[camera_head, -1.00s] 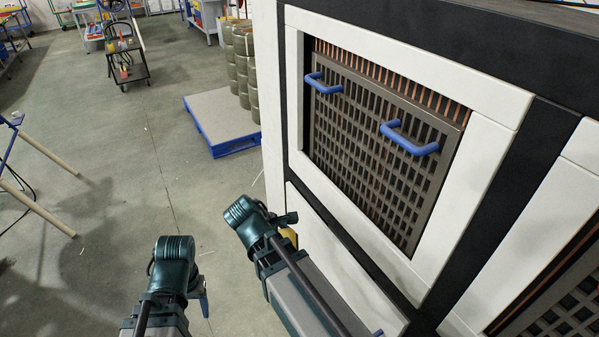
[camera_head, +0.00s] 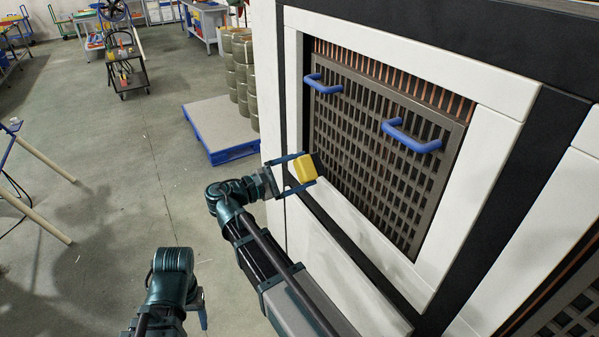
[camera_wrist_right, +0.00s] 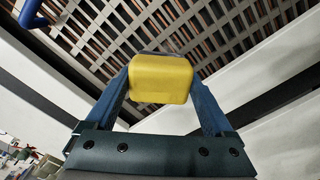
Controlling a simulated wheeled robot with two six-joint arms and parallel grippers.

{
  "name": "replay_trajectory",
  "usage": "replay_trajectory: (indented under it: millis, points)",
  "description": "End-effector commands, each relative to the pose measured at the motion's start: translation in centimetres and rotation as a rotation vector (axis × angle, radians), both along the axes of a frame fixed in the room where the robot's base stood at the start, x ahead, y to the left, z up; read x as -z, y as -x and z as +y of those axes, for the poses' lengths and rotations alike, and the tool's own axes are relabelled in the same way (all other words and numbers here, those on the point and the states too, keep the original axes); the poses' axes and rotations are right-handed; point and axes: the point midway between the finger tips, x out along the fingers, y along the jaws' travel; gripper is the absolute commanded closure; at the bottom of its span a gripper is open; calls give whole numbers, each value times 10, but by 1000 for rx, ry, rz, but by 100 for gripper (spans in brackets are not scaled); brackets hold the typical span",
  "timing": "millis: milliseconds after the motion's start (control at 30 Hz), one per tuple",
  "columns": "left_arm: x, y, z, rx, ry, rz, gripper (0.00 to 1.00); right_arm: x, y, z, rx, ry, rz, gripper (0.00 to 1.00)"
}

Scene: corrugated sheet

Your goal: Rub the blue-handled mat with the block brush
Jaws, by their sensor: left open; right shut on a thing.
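The blue-handled mat (camera_head: 385,165) is a grey-brown slotted grid set upright in a white frame, with two blue handles near its top. It also shows in the right wrist view (camera_wrist_right: 190,30). My right gripper (camera_head: 298,170) is shut on the block brush (camera_head: 305,168), a yellow block with a dark face towards the mat. The brush is at the mat's lower left corner, by the frame's inner edge; I cannot tell whether it touches. In the right wrist view the brush (camera_wrist_right: 161,78) sits between the blue fingers. My left gripper (camera_head: 201,310) is low at the bottom, largely hidden.
The white frame (camera_head: 405,55) stands proud around the mat. A second slotted panel (camera_head: 565,315) is at the lower right. A blue-edged pallet (camera_head: 220,125) and stacked drums (camera_head: 240,70) stand behind on the left.

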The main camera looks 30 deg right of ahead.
Motion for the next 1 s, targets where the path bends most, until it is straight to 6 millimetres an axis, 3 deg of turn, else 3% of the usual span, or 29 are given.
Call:
replay_trajectory:
  millis: [533,1000]
  points:
    - [0,0,0,0,0,0,38,0,-4,-49,0,-1,1,57]
    - [0,0,0,0,0,0,38,0,-4,-56,-1,-2,1,57]
